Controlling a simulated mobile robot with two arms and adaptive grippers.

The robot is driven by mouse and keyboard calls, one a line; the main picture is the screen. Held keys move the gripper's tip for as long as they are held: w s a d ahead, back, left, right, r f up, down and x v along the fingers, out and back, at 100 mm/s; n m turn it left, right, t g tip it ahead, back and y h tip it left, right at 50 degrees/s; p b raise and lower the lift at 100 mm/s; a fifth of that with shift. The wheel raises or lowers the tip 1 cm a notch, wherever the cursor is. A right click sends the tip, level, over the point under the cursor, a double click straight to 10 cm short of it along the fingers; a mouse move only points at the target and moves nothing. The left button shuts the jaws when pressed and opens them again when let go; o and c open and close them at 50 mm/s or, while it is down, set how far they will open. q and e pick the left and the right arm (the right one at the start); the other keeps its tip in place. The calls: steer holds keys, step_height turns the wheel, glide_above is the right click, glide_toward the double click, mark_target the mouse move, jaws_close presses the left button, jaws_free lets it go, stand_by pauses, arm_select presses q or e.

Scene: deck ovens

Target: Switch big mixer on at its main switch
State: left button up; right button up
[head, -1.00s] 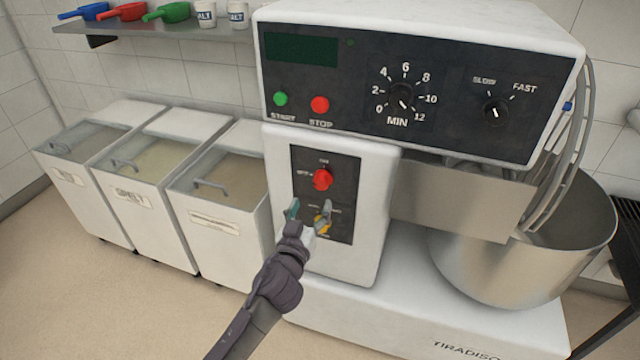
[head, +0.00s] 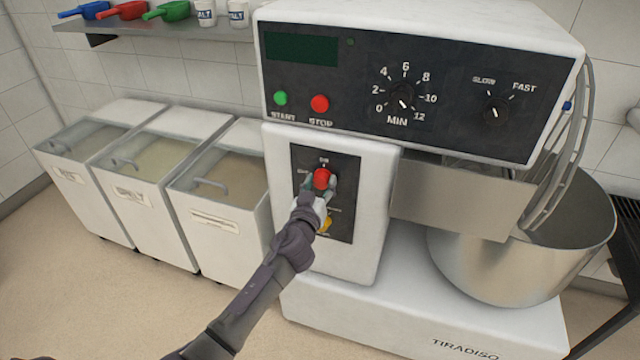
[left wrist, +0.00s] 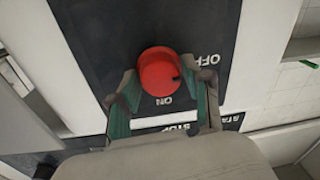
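The big mixer (head: 350,245) stands in the middle and right of the head view. Its main switch, a red rotary knob (head: 322,178), sits on the dark panel below the control box. My left gripper (head: 320,184) has one finger on each side of this knob and appears shut on it. The left wrist view shows the red knob (left wrist: 160,70) between the green-padded fingers of the gripper (left wrist: 160,85), with ON and OFF labels beside it. I cannot tell clearly which label the knob points to. My right gripper is not in view.
A yellow knob (head: 326,224) sits just below the red one, partly hidden by my left gripper. Green start (head: 280,98) and red stop (head: 320,103) buttons are above. The steel bowl (head: 495,265) is at right. Ingredient bins (head: 235,225) stand at left.

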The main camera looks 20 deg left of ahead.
arm_select(q)
steer(key=c, duration=0.6)
steer(key=shift+m, duration=0.3)
steer(key=shift+f+m+b, duration=0.1)
steer(key=shift+m+b, duration=0.65)
steer(key=shift+m, duration=0.25)
steer(key=m+b, duration=0.1)
steer(key=m, duration=0.3)
steer(key=shift+m+t, duration=0.3)
steer(key=m+b, duration=0.1)
steer(key=m, duration=0.4)
steer(key=shift+m+h, duration=0.3)
steer(key=shift+m, duration=0.1)
steer(key=m, duration=0.5)
steer(key=shift+h, duration=0.3)
steer(key=shift+m, duration=0.5)
